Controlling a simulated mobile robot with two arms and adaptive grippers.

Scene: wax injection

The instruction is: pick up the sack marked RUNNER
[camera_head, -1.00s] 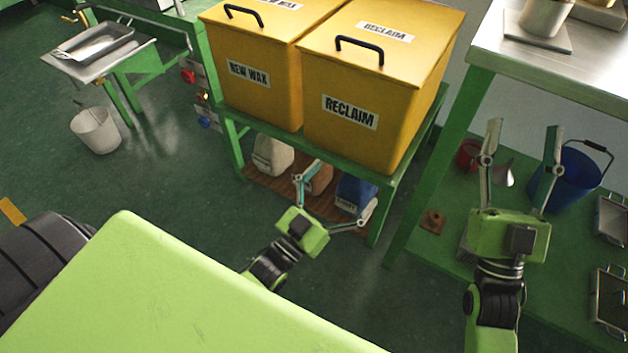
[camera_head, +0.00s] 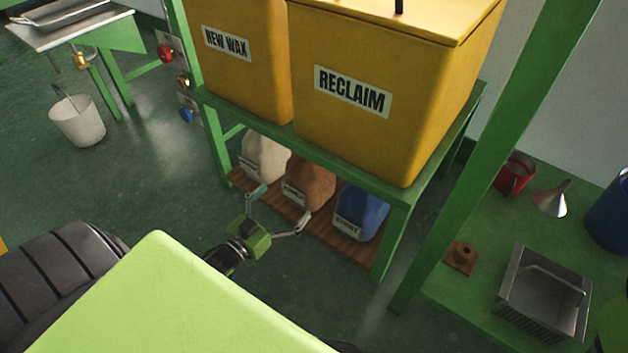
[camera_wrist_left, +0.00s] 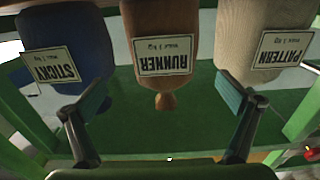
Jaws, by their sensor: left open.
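The RUNNER sack is the brown one (camera_head: 312,180), upright in the middle of three sacks on the low wooden shelf under the yellow bins. The upside-down left wrist view shows its label, RUNNER (camera_wrist_left: 164,57), and its tied neck. My left gripper (camera_head: 281,207) is open and empty in front of the sack, on the aisle side. In the left wrist view its fingers (camera_wrist_left: 163,95) are spread on either side of the sack's neck in the picture.
The cream PATTERN sack (camera_head: 265,157) stands left of the brown one and the blue STICKY sack (camera_head: 362,212) right. Green frame legs (camera_head: 393,242) flank the shelf, with the RECLAIM bin (camera_head: 375,130) above. Floor in front is clear.

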